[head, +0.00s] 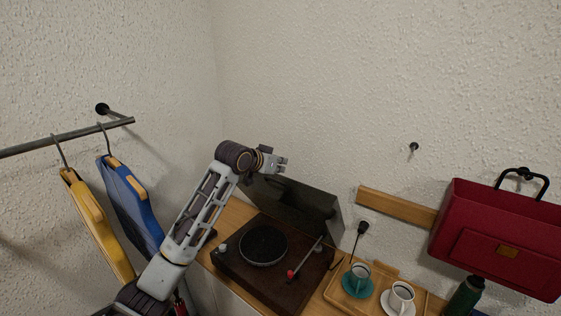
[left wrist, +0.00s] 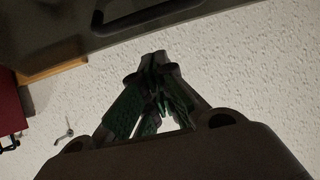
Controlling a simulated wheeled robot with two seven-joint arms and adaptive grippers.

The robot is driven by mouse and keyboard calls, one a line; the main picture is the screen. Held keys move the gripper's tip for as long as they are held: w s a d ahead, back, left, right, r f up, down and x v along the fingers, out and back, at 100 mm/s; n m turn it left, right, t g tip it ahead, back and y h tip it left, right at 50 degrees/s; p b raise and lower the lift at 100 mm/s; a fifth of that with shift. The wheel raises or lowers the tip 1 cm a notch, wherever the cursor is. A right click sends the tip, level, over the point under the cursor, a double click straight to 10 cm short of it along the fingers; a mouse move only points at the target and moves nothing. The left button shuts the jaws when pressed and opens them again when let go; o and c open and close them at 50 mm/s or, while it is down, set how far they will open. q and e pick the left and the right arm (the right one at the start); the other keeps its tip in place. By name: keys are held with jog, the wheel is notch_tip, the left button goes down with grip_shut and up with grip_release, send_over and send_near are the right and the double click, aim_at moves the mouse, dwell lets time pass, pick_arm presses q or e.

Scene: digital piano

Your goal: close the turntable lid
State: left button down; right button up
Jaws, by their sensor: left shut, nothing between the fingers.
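The turntable (head: 262,270) sits on a wooden top in the head view, with a round dark platter and a tonearm with a red tip. Its dark lid (head: 300,207) stands raised at the back, open. My left gripper (head: 283,164) is above the lid's upper left edge, shut and empty. In the left wrist view the closed fingers (left wrist: 158,75) point towards the white wall, and a dark panel with a handle-like bar, probably the lid (left wrist: 75,30), is at the top left. Whether the fingers touch the lid cannot be told. My right gripper is not in view.
A wooden tray (head: 341,297) with a teal cup (head: 360,272) and a white cup (head: 402,292) stands right of the turntable. A red bag (head: 497,235) hangs at the right, above a green bottle (head: 466,296). Yellow and blue garments (head: 130,205) hang at the left.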

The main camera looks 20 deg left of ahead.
pick_arm(q)
jog(key=shift+s+a+f+p, duration=0.25)
jog(key=shift+s+f+p, duration=0.05)
jog(key=shift+s+f, duration=0.4)
jog(key=shift+s+a+f, duration=0.1)
jog(key=shift+s+f, duration=0.05)
jog(key=shift+s, duration=0.1)
jog(key=shift+f, duration=0.1)
jog(key=shift+s+f, duration=0.1)
